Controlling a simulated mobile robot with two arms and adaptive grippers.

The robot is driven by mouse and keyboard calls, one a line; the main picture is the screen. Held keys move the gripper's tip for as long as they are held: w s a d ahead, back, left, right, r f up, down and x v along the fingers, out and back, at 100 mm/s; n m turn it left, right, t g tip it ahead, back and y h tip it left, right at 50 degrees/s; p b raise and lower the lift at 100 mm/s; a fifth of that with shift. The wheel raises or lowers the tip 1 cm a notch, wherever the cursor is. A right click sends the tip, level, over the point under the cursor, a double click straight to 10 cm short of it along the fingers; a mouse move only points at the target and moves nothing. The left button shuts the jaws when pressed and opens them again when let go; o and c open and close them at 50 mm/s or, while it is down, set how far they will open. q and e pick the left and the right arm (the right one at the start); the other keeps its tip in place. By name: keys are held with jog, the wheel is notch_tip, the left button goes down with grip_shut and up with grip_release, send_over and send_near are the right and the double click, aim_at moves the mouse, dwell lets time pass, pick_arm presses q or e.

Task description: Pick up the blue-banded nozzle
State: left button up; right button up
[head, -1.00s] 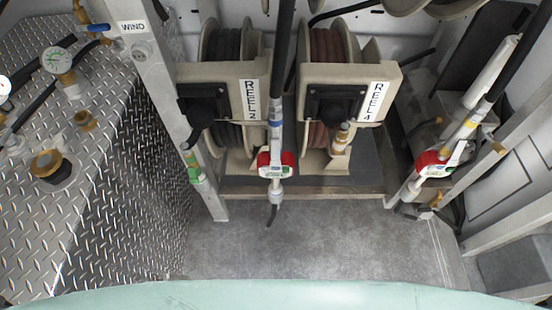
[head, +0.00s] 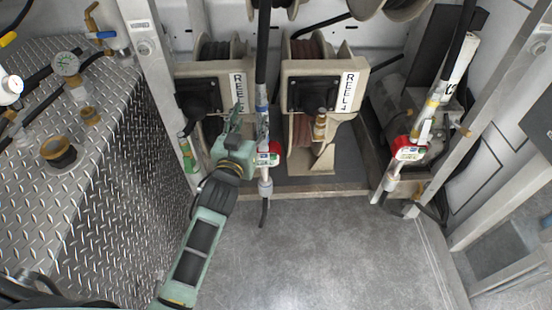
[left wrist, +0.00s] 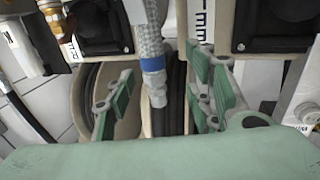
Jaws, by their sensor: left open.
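The blue-banded nozzle (head: 262,108) hangs upright in front of the reels, with a red and white meter (head: 268,156) below its band. In the left wrist view its blue band (left wrist: 152,65) shows on a grey braided length, between the two green fingers. My left gripper (head: 249,128) is open and close to this nozzle, just left of it in the head view. In the left wrist view the gripper (left wrist: 160,95) has a finger on each side of the nozzle, with gaps visible. I cannot tell whether either finger touches it. My right gripper is not in view.
A yellow-banded nozzle (head: 420,135) hangs at the right, and a green-banded one (head: 189,160) stands by the left post. Reel 4 (head: 326,84) is behind to the right. A diamond-plate box (head: 120,150) with gauges fills the left. The grey floor (head: 320,250) is clear.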

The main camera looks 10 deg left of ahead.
aim_at(259, 105)
pick_arm(q)
jog(key=w, duration=0.1)
jog(key=w+r, duration=0.1)
jog(key=shift+w, duration=0.35)
jog(key=w, duration=0.3)
jog(key=w+p, duration=0.1)
jog(key=shift+w+d+r, duration=0.1)
jog(key=shift+w+d, duration=0.1)
jog(key=shift+d, duration=0.2)
jog(key=shift+w, duration=0.5)
jog(key=shift+s, duration=0.1)
grip_shut()
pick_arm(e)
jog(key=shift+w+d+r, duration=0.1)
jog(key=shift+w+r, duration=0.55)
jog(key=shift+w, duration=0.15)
